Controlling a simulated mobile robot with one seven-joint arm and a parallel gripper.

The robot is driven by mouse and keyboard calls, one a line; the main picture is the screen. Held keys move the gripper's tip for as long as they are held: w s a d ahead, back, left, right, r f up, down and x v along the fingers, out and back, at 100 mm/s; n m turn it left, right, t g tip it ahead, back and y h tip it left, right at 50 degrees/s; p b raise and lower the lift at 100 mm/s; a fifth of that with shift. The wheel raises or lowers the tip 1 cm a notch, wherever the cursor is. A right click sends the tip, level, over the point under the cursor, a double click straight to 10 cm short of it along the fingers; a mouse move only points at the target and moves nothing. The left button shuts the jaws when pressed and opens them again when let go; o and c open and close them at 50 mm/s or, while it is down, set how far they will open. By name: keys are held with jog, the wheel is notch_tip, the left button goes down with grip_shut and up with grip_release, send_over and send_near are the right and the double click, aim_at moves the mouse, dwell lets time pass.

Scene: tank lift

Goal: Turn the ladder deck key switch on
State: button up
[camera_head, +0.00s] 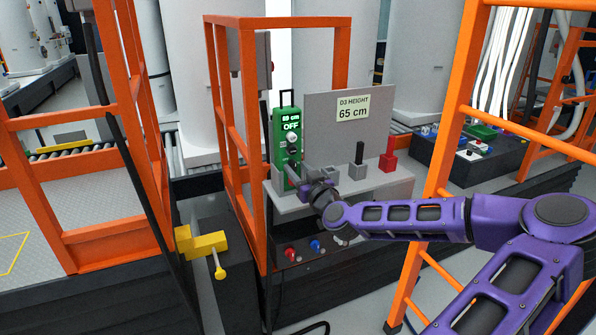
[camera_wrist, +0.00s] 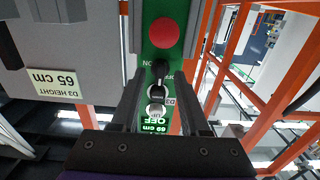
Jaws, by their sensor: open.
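The ladder deck control box is a narrow green panel (camera_head: 280,127) with a lit display reading 65 cm and OFF. In the wrist view the green panel (camera_wrist: 150,46) appears upside down, with a red round button and a black switch handle (camera_wrist: 160,68) beside an ON label. A silver round part lies between the handle and the OFF display (camera_wrist: 154,122). My gripper (camera_head: 301,187) is at the lower part of the panel and hides some of it. In the wrist view my open fingers (camera_wrist: 160,80) stand either side of the switch handle; contact cannot be told.
Orange rails (camera_head: 243,120) stand close on the left. An orange ladder (camera_head: 447,140) stands on the right.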

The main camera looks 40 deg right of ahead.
jog(key=shift+c, duration=0.2)
grip_shut()
jog(key=shift+m, duration=0.3)
jog(key=m+p, duration=0.1)
jog(key=m, duration=0.2)
jog(key=shift+m, duration=0.4)
jog(key=m+p, duration=0.1)
jog(key=m, duration=0.3)
jog(key=shift+d+m, duration=0.1)
jog(key=shift+m, duration=0.2)
jog(key=m+p, duration=0.1)
jog(key=m, duration=0.7)
jog(key=shift+f+m, duration=0.15)
jog(key=shift+m, duration=0.15)
